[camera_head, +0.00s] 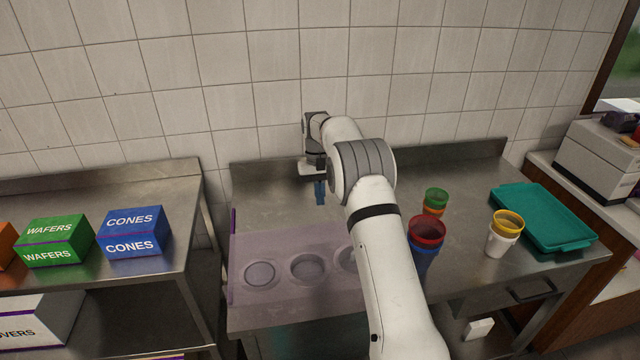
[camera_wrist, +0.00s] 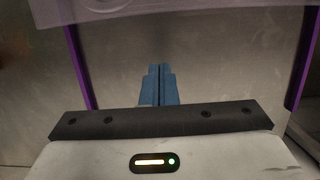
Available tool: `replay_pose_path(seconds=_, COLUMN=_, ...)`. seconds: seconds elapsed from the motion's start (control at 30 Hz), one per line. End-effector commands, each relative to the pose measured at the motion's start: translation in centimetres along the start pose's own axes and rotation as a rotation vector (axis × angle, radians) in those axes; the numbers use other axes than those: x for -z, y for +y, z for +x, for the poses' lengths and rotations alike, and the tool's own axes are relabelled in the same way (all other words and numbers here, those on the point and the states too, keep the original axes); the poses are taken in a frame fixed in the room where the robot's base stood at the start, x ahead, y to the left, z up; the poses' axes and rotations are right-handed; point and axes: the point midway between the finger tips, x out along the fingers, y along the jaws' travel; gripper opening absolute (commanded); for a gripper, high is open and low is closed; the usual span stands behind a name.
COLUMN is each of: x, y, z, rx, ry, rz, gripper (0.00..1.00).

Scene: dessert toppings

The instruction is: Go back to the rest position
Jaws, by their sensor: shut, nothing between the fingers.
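My gripper (camera_head: 320,192) hangs over the back left part of the steel table (camera_head: 265,191), behind the clear holder. Its blue fingers also show in the wrist view (camera_wrist: 158,84), closed together with nothing between them. The clear holder (camera_head: 247,242) with round openings stands at the table's front left. My white arm hides its right part. In the wrist view, purple edges (camera_wrist: 78,66) run down both sides of the picture.
Stacked colored cups (camera_head: 427,232), an orange and green cup (camera_head: 435,202), and a white cup with a yellow rim (camera_head: 503,240) stand right of my arm. A teal tray (camera_head: 540,212) lies farther right. Cones (camera_head: 133,231) and wafers boxes (camera_head: 54,241) sit on the left table.

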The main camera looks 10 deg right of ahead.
Motion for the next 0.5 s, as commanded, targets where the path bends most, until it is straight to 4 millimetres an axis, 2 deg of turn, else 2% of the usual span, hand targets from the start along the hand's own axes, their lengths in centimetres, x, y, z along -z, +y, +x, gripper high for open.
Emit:
replay_pose_path(seconds=0.13, x=0.1, y=0.1, z=-2.7, rx=0.000, ry=0.004, rz=0.002, gripper=0.00)
replay_pose_path(seconds=0.33, x=0.1, y=0.2, z=-4.5, rx=0.001, ry=0.003, rz=0.003, gripper=0.00)
replay_pose_path(seconds=0.5, x=-1.7, y=0.5, z=-6.8, rx=0.002, ry=0.028, rz=0.006, gripper=0.00)
